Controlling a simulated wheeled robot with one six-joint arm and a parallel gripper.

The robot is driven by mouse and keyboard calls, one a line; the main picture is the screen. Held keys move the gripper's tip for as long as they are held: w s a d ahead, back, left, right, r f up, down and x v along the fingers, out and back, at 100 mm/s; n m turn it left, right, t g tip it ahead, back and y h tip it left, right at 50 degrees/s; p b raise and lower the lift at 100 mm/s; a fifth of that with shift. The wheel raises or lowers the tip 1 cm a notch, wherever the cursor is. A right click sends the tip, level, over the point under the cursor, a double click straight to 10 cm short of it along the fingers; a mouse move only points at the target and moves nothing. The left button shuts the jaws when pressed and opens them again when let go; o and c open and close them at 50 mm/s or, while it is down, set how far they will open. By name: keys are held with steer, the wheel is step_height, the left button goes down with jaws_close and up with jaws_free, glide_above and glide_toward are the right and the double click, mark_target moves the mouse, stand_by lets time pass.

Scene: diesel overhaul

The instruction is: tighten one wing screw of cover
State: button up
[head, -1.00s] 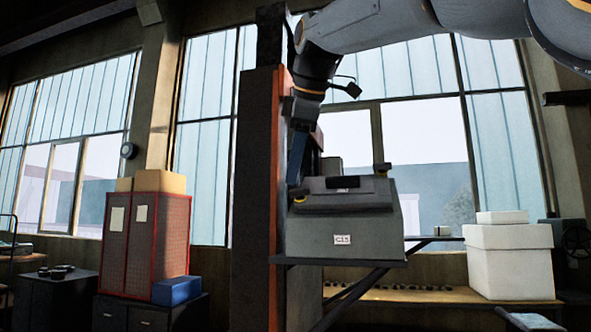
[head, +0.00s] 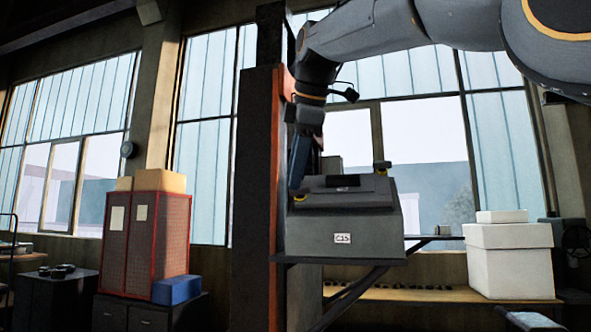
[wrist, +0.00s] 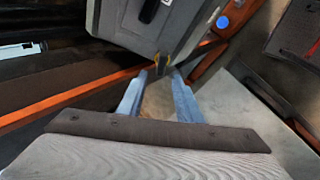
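The cover (head: 370,186) lies on top of a grey engine unit (head: 370,225) labelled C15. It has a dark handle-like piece in its middle. One wing screw (head: 299,198), yellow, shows at the cover's near left corner. Another wing screw (head: 382,167) stands at its far right. My gripper (head: 296,186) points down at the near left screw. In the wrist view, the two blue fingers of my gripper (wrist: 160,72) stand apart, with the yellow and dark screw (wrist: 163,58) just beyond the gap between their tips. I see no clear contact.
The unit stands on a bracketed shelf (head: 285,261) beside a dark orange-edged column (head: 252,190), close to my gripper's left. White boxes (head: 510,270) stand on a bench to the right. A red-framed cabinet (head: 145,240) and a blue box (head: 176,290) are at the left.

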steer(key=shift+f, duration=0.1)
steer(key=shift+w+d+f+b, duration=0.2)
steer(key=shift+w+f+b, duration=0.2)
steer(key=shift+w+f, duration=0.3)
steer(key=shift+w+d+f+b, duration=0.2)
steer(key=shift+w+f+b, duration=0.2)
steer(key=shift+f, duration=0.45)
jaws_close()
steer(key=shift+f+m+t+b, duration=0.15)
steer(key=shift+m+t+b, duration=0.25)
steer(key=shift+m+b, duration=0.65)
steer(key=shift+m+t+b, duration=0.3)
steer(key=shift+m+b, duration=0.2)
steer(key=shift+m, duration=0.65)
